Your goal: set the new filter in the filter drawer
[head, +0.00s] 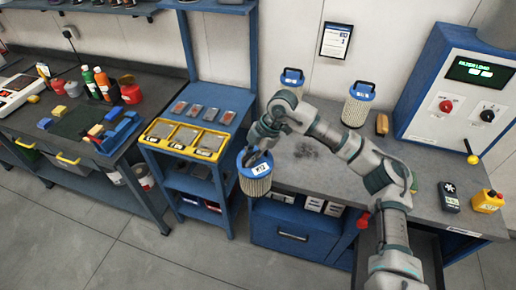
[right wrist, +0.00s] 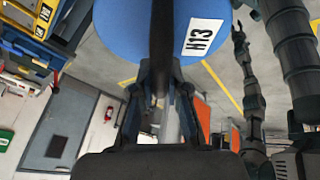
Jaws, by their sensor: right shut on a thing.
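The held filter (head: 256,183) is a pleated cylinder with a blue top and a white label; the label reads H13 in the right wrist view (right wrist: 203,38). My right gripper (head: 257,158) is shut on its top handle and holds it off the front left edge of the grey bench. A dark open drawer (head: 428,256) shows below the bench at the right, partly hidden by my right arm; its inside is hard to make out. A slim arm end, probably my left gripper (right wrist: 239,38), shows small in the right wrist view; its jaw state is unclear.
Two more blue-topped filters (head: 358,104) (head: 292,80) stand at the back of the bench (head: 300,172). A control box (head: 465,95) stands at the right. A yellow-edged tray stand (head: 185,138) is close left of the held filter. A blue cabinet (head: 290,228) is below.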

